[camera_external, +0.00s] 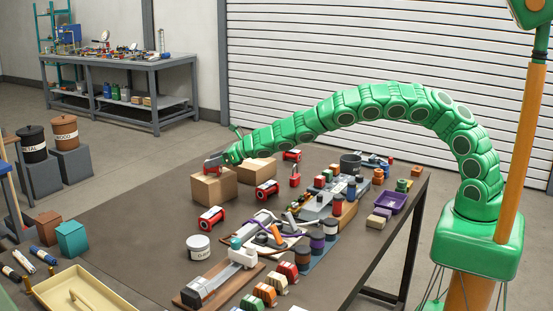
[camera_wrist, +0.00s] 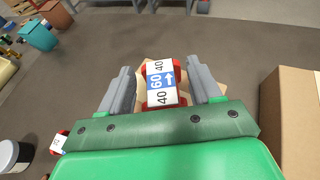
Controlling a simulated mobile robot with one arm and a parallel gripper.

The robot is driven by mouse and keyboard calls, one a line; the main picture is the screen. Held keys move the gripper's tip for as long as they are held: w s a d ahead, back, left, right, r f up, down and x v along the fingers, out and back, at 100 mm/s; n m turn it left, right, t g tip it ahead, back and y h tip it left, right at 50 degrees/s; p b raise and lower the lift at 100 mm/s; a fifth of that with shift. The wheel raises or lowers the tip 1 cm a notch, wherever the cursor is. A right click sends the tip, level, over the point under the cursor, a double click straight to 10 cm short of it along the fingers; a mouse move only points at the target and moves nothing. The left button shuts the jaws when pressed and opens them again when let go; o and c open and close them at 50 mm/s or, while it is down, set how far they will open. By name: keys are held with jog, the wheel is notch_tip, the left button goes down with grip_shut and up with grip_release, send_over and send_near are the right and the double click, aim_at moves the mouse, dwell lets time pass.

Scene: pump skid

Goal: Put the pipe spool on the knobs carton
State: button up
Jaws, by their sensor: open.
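A pipe spool with red end flanges and a white and blue label (camera_wrist: 161,82) lies between the fingers of my gripper (camera_wrist: 163,88) in the wrist view. The fingers are apart, one on each side of it. Tan cardboard shows just beneath the spool. In the external view my gripper (camera_external: 213,161) is over the top of the left carton (camera_external: 213,189), with a bit of red at its tip. A second carton (camera_external: 258,171) stands behind it to the right, and it also shows in the wrist view (camera_wrist: 291,125). I cannot read which is the knobs carton.
A white jar (camera_external: 198,247) stands nearer. Parts and racks crowd the right side. The table's left part is clear.

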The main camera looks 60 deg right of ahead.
jog(key=shift+r, duration=0.1)
jog(key=shift+v, duration=0.75)
jog(key=shift+s+d+r, duration=0.15)
jog(key=shift+s+d, duration=0.1)
jog(key=shift+s, duration=0.2)
jog(key=shift+v, duration=0.85)
jog(key=shift+s+d+r, duration=0.15)
jog(key=shift+s, duration=0.3)
jog(key=v, duration=0.6)
jog(key=shift+s+r, duration=0.2)
jog(key=shift+s, duration=0.1)
jog(key=shift+d, duration=0.1)
